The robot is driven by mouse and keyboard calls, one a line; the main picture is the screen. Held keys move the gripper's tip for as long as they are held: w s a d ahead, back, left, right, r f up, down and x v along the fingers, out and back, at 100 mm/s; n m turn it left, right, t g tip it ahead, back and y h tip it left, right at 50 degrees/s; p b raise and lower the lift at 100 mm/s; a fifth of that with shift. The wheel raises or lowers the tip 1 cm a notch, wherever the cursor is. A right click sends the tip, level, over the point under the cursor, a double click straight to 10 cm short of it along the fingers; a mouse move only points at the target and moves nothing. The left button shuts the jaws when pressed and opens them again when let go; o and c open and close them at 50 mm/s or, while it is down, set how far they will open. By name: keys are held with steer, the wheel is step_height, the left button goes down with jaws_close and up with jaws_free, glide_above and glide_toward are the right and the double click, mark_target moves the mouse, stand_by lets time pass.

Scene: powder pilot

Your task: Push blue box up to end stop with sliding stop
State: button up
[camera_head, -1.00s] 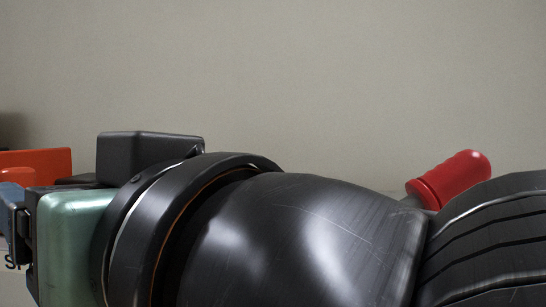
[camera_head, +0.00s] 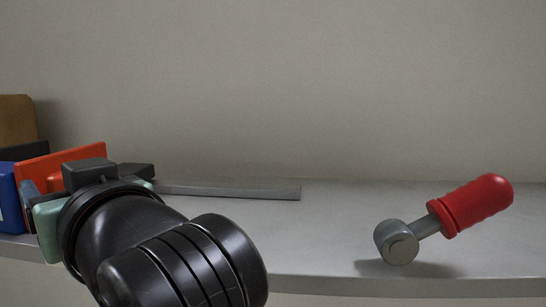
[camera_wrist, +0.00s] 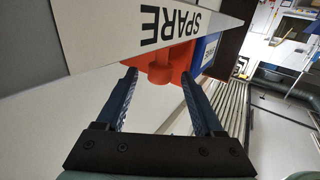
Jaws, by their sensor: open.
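The blue box (camera_head: 8,197) is cut off by the left edge of the head view. It also shows past the orange part in the wrist view (camera_wrist: 206,48). The orange sliding stop (camera_head: 72,158) stands just right of the blue box, apparently against it. Its round orange knob (camera_wrist: 162,72) shows in the wrist view. My gripper (camera_wrist: 159,78) is open, with its two blue fingertips on either side of the knob. I cannot tell whether they touch it. My arm hides the lower part of the stop in the head view. The end stop cannot be made out.
A flat grey rail (camera_head: 235,189) runs right along the shelf (camera_head: 320,225). A red-handled tool (camera_head: 478,204) with a grey round end lies at the right. A brown block (camera_head: 17,120) is at the far left. A "SPARE" label is on the white shelf edge (camera_wrist: 105,45).

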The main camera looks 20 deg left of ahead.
steer(key=shift+a, duration=0.1)
jaws_close()
stand_by(0.3)
stand_by(1.1)
